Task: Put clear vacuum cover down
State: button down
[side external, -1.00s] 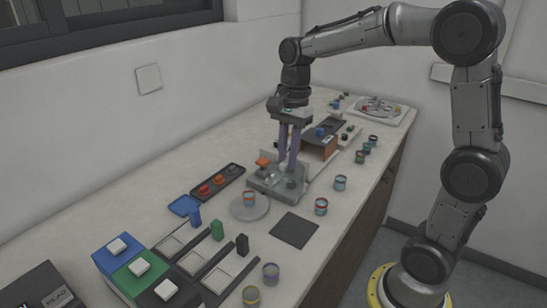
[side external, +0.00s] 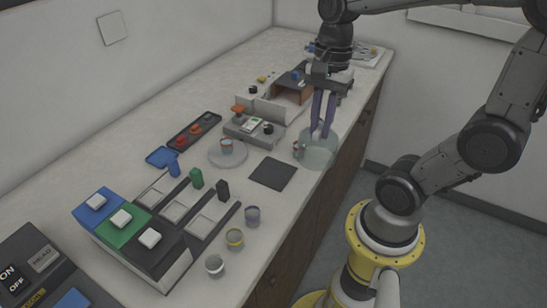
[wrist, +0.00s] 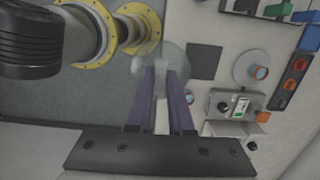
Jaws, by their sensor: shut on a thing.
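The clear vacuum cover (side external: 318,153) is a see-through, pale greenish vessel at the bench's front edge, right of the dark square mat. My gripper (side external: 322,134) points down and is shut on its top. I cannot tell whether the cover touches the bench or hangs just above it. In the wrist view the cover (wrist: 172,62) shows faintly beyond the purple fingers (wrist: 164,75), overlapping the bench edge and the grey floor. The grey station (side external: 253,132) with a small display and black knob stands left of the cover, with nothing clear over it.
A small cup (side external: 298,149) stands at the cover's left side, partly overlapped by it. The dark mat (side external: 272,173) is bare. A round grey plate (side external: 229,158) holds another cup. Several cups stand at the front. The bench front edge (side external: 318,190) is close.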

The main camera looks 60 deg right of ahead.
jog(key=shift+w+d+f, duration=0.35)
jog(key=shift+w+f, duration=1.65)
jog(key=shift+f, duration=0.05)
jog(key=shift+w+d+f, duration=0.3)
jog(key=shift+w+f, duration=1.7)
jog(key=shift+w+d+f, duration=0.35)
jog(key=shift+w+f, duration=1.65)
jog(key=shift+f, duration=0.05)
jog(key=shift+f, duration=0.15)
jog(key=c, duration=0.8)
grip_release()
